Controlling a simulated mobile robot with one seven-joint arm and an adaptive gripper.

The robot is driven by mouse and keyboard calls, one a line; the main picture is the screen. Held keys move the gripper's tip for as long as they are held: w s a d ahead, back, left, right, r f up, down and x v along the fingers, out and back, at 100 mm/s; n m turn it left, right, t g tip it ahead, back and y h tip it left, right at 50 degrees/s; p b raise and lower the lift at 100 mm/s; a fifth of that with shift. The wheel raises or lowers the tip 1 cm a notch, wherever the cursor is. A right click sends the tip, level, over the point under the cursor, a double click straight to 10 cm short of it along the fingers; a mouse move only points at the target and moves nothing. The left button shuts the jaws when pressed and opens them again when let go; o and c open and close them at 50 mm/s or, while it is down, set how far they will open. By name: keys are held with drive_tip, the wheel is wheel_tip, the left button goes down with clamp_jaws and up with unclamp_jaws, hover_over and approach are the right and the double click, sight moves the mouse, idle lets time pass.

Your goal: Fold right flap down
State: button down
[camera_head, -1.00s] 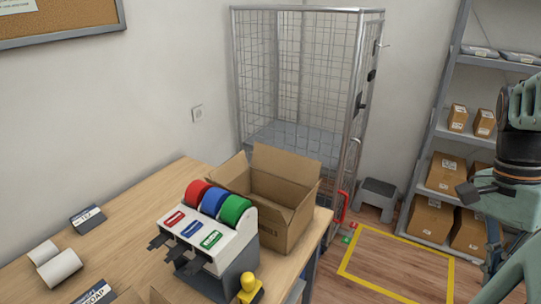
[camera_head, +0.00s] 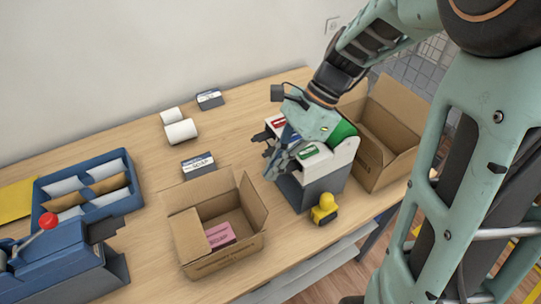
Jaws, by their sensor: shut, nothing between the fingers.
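A small open cardboard box (camera_head: 228,262) stands on the table near its front edge, with a pink item (camera_head: 219,236) inside. Its right flap (camera_head: 254,204) stands up, leaning outward. My gripper (camera_head: 271,168) is shut and empty. In the picture it is above and right of the box, in front of the tape dispenser (camera_head: 328,181), apart from the right flap. The arm hides part of the dispenser.
A larger open box (camera_head: 384,165) stands right of the dispenser. A yellow-handled stamp (camera_head: 324,208) is between the dispenser and the table edge. A label card (camera_head: 198,164) lies behind the small box. A blue tray (camera_head: 90,190) is at left.

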drive_tip(key=b+x, duration=0.8)
drive_tip(key=x, duration=0.1)
drive_tip(key=shift+s+f+b, duration=0.1)
drive_tip(key=shift+f+b, duration=0.05)
drive_tip(key=shift+b, duration=0.25)
drive_tip(key=s+a+f+b, duration=0.1)
drive_tip(key=s+a+f, duration=0.1)
drive_tip(key=a+f, duration=0.1)
drive_tip(key=shift+a+f+b, duration=0.4)
drive_tip(key=shift+a, duration=0.25)
drive_tip(key=shift+s+f, duration=0.1)
drive_tip(key=shift+f, duration=0.1)
wheel_tip(320, 180, up, 9)
drive_tip(key=p, duration=0.9)
hover_over(256, 206)
drive_tip(key=s+a, duration=0.2)
drive_tip(key=a, duration=0.2)
drive_tip(key=shift+a, duration=0.15)
